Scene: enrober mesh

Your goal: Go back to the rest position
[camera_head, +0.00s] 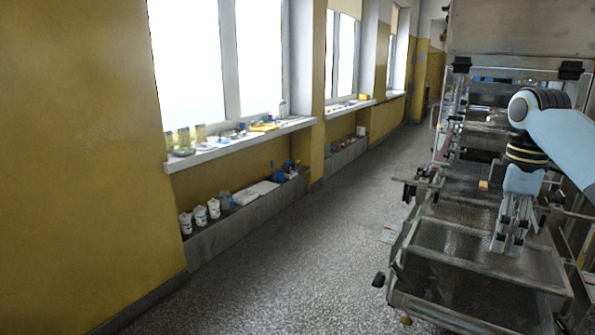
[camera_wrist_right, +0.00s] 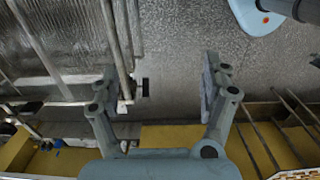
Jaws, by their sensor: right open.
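My right gripper (camera_head: 509,237) hangs over the metal trays of the machine (camera_head: 450,247) at the right of the head view, fingers pointing down. In the right wrist view the right gripper (camera_wrist_right: 163,88) is open, with its two fingers well apart and nothing between them. Speckled floor (camera_wrist_right: 175,50) and part of the machine's metal frame (camera_wrist_right: 75,80) show beyond the fingers. My left gripper is not in the head view.
A long windowsill (camera_head: 235,142) with small items runs along the yellow wall at left. White jars (camera_head: 200,215) stand on a low ledge below it. The speckled floor (camera_head: 300,250) between wall and machine is clear. Knobs (camera_head: 379,280) stick out from the machine's near side.

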